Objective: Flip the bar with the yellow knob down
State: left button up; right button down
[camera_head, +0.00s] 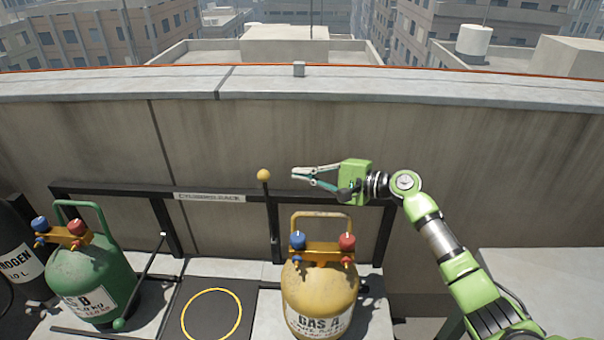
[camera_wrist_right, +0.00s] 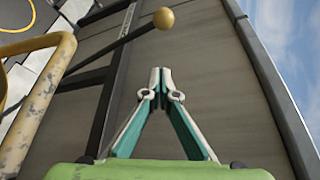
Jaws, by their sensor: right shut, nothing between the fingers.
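The bar (camera_head: 267,215) with the yellow knob (camera_head: 264,175) stands upright at the rack, just left of the yellow gas cylinder. In the right wrist view the yellow knob (camera_wrist_right: 164,19) is above and beyond the fingertips, with its dark bar (camera_wrist_right: 115,45) running to the left. My right gripper (camera_head: 294,173) comes in from the right, at about knob height in the head view. It is shut and empty, its tips pointing left, with a gap between them and the knob. The wrist view also shows the right gripper (camera_wrist_right: 160,73) with its tips together. My left gripper is not in view.
The yellow cylinder (camera_head: 320,285) with its valves stands below my right gripper. A green cylinder (camera_head: 95,280) stands at left beside a lowered bar with a green knob (camera_head: 119,324). A yellow ring (camera_head: 211,291) marks the floor between them. The parapet wall (camera_head: 330,135) rises behind the rack (camera_head: 210,197).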

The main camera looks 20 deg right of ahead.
jog(key=w+a+p, duration=0.2)
jog(key=a+p, duration=0.1)
jog(key=a, duration=0.3)
jog(key=shift+a+r, duration=0.2)
jog(key=shift+a, duration=0.15)
jog(key=shift+s, duration=0.1)
jog(key=s+a+f+n, duration=0.1)
jog(key=s+a+f, duration=0.1)
jog(key=s, duration=0.5)
jog(key=shift+a+t, duration=0.3)
jog(key=shift+a, duration=0.2)
jog(key=shift+d, duration=0.1)
jog(key=v, duration=1.1)
jog(key=shift+s+d, duration=0.25)
jog(key=shift+s, duration=0.1)
